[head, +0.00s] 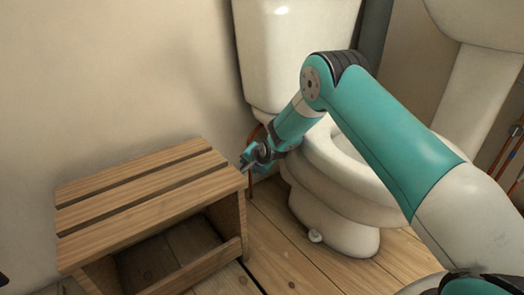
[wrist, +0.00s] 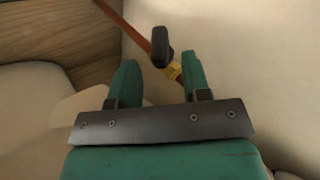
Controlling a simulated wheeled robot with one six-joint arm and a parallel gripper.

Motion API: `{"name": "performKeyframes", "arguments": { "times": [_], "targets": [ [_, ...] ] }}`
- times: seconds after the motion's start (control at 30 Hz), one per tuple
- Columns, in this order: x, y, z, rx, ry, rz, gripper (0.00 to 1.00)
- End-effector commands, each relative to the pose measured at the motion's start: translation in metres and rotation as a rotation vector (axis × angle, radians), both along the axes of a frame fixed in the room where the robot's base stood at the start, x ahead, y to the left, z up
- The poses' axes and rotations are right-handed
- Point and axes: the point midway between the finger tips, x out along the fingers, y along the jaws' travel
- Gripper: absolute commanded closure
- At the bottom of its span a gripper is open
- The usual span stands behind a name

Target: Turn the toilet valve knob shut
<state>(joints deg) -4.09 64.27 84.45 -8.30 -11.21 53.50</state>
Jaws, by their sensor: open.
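The valve knob (wrist: 160,46) is a dark, rounded handle in the wrist view. It sits by a brass valve body (wrist: 175,71) on a copper pipe (wrist: 128,22). My gripper (wrist: 159,62) is open, with two teal fingers. The knob shows in the gap between the fingertips, closer to the right finger; I cannot tell how deep it is between them. The right finger hides part of the brass body. In the head view my gripper (head: 246,160) is low beside the toilet (head: 300,45), and it hides the knob there.
A slatted wooden bench (head: 150,190) stands left of my gripper, its right edge very close. Its wood also shows in the wrist view (wrist: 45,30). The toilet bowl is right of my gripper, under my arm. A pale wall is behind. Plank floor (head: 275,245) lies open in front.

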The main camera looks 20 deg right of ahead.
Motion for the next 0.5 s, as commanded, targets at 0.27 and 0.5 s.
{"name": "performKeyframes", "arguments": {
  "times": [0.27,0.5],
  "targets": [
    [-0.049,-0.015,0.063,0.000,0.002,-0.002,0.56],
    [-0.081,-0.024,0.095,0.001,0.001,-0.002,0.56]
  ]
}}
